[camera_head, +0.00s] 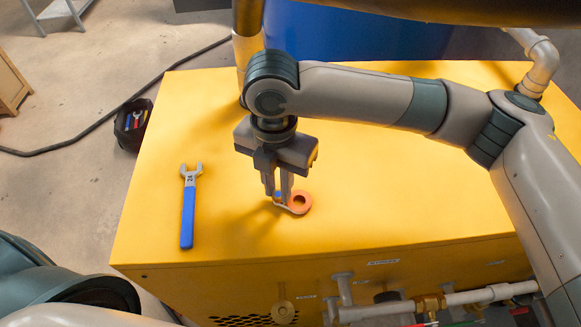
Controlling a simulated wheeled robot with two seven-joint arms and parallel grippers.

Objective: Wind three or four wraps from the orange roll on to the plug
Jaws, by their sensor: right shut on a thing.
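The orange roll (302,203) lies at or just above the yellow top, a ring with a hole and a pale edge. My right gripper (278,195) points down at its left side and is shut on it. A small blue patch shows between the fingertips; I cannot tell what it belongs to. The fingers hide part of the roll's left side. I cannot make out the plug for certain; fittings show on the front face below. My left gripper is out of view.
A blue-handled wrench (188,210) lies on the yellow top (400,190) at left. Pipework with valves (430,303) runs along the front. A blue tank (360,38) stands behind. A tool pouch (131,125) and black hose are on the floor.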

